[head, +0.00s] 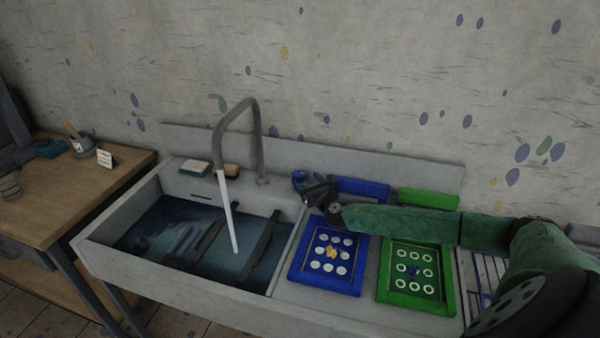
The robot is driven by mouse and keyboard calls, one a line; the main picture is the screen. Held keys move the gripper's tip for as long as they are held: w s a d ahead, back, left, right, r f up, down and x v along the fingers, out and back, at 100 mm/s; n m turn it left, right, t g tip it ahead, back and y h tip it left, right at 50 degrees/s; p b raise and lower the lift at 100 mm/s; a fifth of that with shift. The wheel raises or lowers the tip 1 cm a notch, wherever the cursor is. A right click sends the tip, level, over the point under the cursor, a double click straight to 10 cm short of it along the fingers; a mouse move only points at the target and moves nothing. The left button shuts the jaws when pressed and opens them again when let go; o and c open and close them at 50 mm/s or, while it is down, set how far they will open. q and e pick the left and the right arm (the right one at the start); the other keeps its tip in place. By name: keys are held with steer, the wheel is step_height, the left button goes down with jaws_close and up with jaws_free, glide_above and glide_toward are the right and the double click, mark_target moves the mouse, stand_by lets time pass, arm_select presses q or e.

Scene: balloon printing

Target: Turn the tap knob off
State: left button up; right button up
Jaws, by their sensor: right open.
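The grey tap (258,140) arches over the sink (118,262), and a white stream of water (229,215) falls from its spout into the basin. A small blue knob-like part (299,175) is behind the basin's right edge, right of the tap's base; it looks like the tap knob. My right gripper (308,189) is open, just in front of and beside this blue part, with its arm reaching in from the right. Whether the fingers touch the part or straddle it, I cannot tell. My left gripper is not in view.
A blue framed tray (297,278) and a green framed tray (384,293) lie on the counter below my right arm. Blue (362,187) and green (428,198) blocks stand behind. A sponge (195,167) lies left of the tap. A wooden table (50,205) is at left.

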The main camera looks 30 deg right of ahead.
mark_target(300, 174)
steer(key=w+p, duration=0.1)
steer(key=w, duration=0.3)
steer(key=shift+w+r, duration=0.1)
steer(key=shift+w, duration=0.25)
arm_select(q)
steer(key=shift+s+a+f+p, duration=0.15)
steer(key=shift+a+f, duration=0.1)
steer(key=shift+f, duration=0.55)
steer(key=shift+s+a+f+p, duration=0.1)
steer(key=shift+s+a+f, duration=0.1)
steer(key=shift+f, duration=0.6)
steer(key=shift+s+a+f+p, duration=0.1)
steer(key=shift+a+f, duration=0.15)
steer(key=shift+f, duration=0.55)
arm_select(e)
steer(key=shift+w+d, duration=0.1)
steer(key=shift+w, duration=0.45)
steer(key=shift+c, duration=0.4)
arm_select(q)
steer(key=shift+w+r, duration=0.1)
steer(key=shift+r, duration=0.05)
arm_select(e)
steer(key=c, duration=0.9)
